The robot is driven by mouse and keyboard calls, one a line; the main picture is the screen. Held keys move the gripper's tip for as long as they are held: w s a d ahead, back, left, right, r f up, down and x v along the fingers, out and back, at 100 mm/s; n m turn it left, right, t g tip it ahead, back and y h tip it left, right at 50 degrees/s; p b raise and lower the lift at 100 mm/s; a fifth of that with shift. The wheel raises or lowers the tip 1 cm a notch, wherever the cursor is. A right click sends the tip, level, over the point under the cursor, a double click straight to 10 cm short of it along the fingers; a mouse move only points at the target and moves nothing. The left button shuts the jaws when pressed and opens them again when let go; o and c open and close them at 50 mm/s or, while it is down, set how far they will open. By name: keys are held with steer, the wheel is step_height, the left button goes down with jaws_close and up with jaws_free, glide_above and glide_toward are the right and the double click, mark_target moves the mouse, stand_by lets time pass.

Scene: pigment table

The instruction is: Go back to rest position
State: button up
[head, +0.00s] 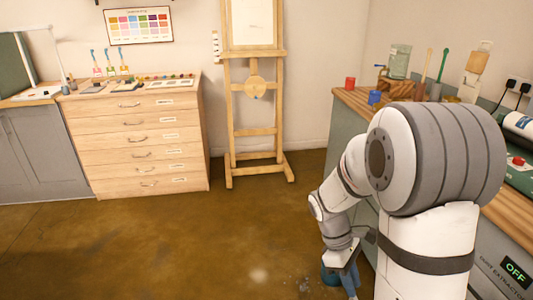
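My gripper (345,276) shows low in the head view, right of centre. It hangs at the end of my white and grey arm, pointing down beside the worktop on the right and above the brown floor. Dark blue parts show around it. I cannot tell whether they belong to the gripper or to something in it. The fingertips are small and partly hidden, so I cannot tell whether they are open or shut.
A wooden easel (255,130) and a drawer chest (145,143) stand at the back. The floor (170,245) at left is clear.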

steer(key=s+a+r+m+t+y+p, duration=0.2)
steer(key=s+r+m+t+p, duration=0.1)
steer(key=r, duration=0.9)
steer(key=s+a+r+m+t+y+p, duration=0.1)
steer(key=s+a+r+m+t+p, duration=0.2)
steer(key=r+m+p, duration=0.4)
step_height(320, 180, up, 5)
steer(key=s+m+t, duration=0.1)
steer(key=s, duration=0.1)
steer(key=shift+s+y, duration=0.3)
steer(key=shift+y, duration=0.1)
steer(key=shift+a+f, duration=0.1)
